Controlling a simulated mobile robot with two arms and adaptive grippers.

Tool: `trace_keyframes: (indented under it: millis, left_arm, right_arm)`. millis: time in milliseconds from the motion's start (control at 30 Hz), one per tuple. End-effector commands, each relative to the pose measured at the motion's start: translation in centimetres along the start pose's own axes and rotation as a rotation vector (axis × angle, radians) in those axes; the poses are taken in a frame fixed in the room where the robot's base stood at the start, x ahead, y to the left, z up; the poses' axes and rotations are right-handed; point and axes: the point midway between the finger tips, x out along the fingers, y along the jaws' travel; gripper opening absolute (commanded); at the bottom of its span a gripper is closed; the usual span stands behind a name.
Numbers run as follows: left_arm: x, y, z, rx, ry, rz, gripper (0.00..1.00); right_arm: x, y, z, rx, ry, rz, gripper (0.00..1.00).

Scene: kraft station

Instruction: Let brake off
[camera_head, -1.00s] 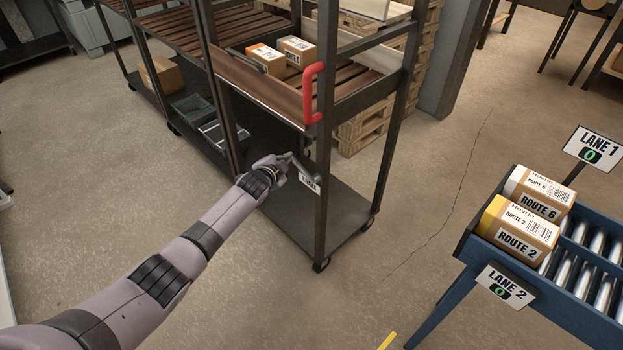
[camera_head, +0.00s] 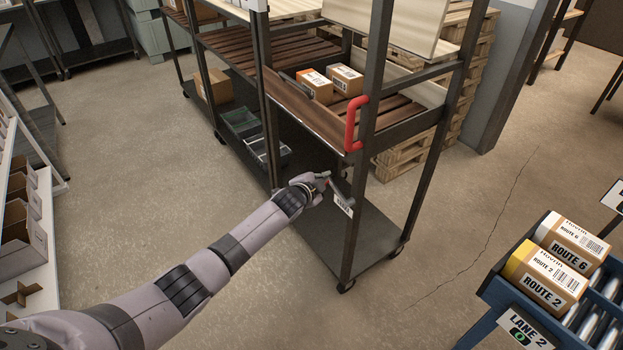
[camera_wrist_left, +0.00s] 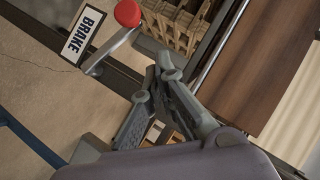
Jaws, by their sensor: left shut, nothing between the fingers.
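The brake lever (camera_wrist_left: 112,50) is a grey bar with a red knob (camera_wrist_left: 127,13) at its end, beside a white BRAKE label (camera_wrist_left: 84,32) in the left wrist view. In the head view the label (camera_head: 343,205) hangs low on the near post of the cart (camera_head: 357,230). My left gripper (camera_head: 326,180) is by that post, just above and left of the label. In the wrist view its fingers (camera_wrist_left: 166,68) are shut and empty, with a visible gap to the red knob. My right gripper is not in view.
A red handle (camera_head: 351,124) is fixed to the same post, above my gripper. Boxes (camera_head: 316,86) lie on the cart's slatted shelf. A blue roller conveyor (camera_head: 497,290) with two parcels stands at the right. The floor between cart and conveyor is clear.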

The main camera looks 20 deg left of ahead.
Motion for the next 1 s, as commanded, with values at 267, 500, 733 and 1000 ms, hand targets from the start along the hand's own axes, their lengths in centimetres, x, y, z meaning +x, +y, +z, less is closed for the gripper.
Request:
trace_keyframes:
  millis: [267,500,733,1000]
  left_arm:
    - [-4.1,-0.8,0.2,0.002,0.001,-0.002,0.0]
    - [-6.9,-1.4,0.2,0.002,0.001,-0.001,0.0]
    - [-7.9,-1.5,0.2,0.001,0.001,-0.001,0.0]
    - [-7.9,-1.5,0.2,0.001,0.001,-0.001,0.0]
  right_arm:
    - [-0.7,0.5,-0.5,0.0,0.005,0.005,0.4]
    - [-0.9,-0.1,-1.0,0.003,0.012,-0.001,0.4]
    - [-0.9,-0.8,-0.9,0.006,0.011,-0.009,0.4]
    - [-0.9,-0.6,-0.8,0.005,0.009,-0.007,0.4]
